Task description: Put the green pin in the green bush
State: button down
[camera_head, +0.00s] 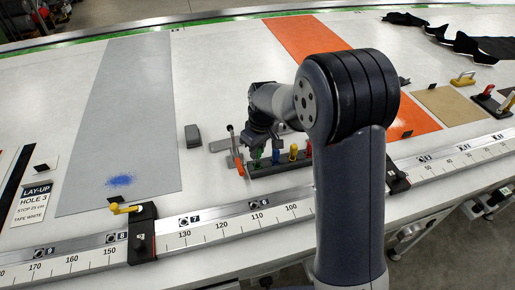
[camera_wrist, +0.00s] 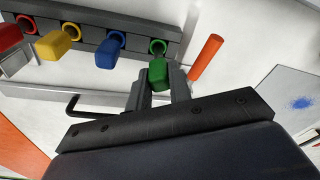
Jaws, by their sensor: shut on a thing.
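The green pin (camera_wrist: 158,76) is between the two fingers of my gripper (camera_wrist: 159,88), which is shut on it in the wrist view. The green bush (camera_wrist: 158,46), a green ring, sits at the end of a dark grey block (camera_wrist: 90,43), just beyond the pin's head. Whether the pin's tip is inside the bush is hidden by the head and fingers. In the head view my gripper (camera_head: 257,146) is over the left end of the block (camera_head: 280,168), and green shows below it.
On the same block stand a blue pin (camera_wrist: 110,53), a yellow pin (camera_wrist: 58,41) and a red pin (camera_wrist: 10,36), by rings of their own colours. A black hex key (camera_wrist: 88,103) lies nearby.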

jog(key=shift+f+b, duration=0.8)
jog(key=shift+f, duration=0.35)
jog(key=c, duration=1.2)
grip_release()
notch_tip(320, 180, up, 11)
jog(key=s+d+b, duration=0.1)
jog(key=shift+f, duration=0.2)
jog(key=f, duration=0.7)
jog(key=w+a+f+p, duration=0.1)
jog(key=f, duration=0.2)
jog(key=shift+f, duration=0.2)
jog(key=shift+r+p, duration=0.5)
jog(key=shift+r, duration=0.05)
